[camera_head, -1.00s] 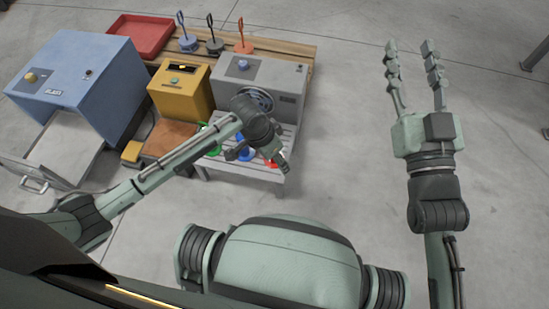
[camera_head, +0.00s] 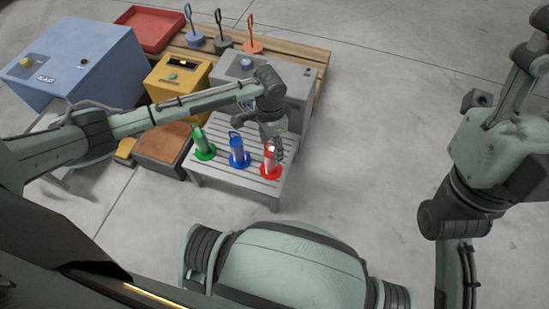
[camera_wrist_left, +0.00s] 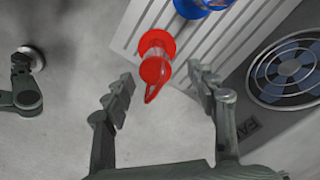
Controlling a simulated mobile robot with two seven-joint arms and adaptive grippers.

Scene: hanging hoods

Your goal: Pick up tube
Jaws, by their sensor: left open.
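Three tubes stand in a row on a white slatted table: a green tube (camera_head: 203,143), a blue tube (camera_head: 239,151) and a red tube (camera_head: 270,163). My left gripper (camera_head: 277,146) is above and close to the red tube. In the left wrist view my left gripper (camera_wrist_left: 162,80) is open, and the red tube (camera_wrist_left: 155,70) with its loop handle shows between the fingers, with gaps on both sides. The blue tube's base (camera_wrist_left: 195,7) shows at the top there. My right gripper (camera_head: 520,75) is at the right edge, partly cut off; its jaw opening is unclear.
The slatted table (camera_head: 237,183) stands before a grey box with a fan (camera_head: 295,95), a yellow box (camera_head: 178,78) and a blue machine (camera_head: 80,65). A red tray (camera_head: 150,30) and several looped stands, including an orange one (camera_head: 251,45), are behind.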

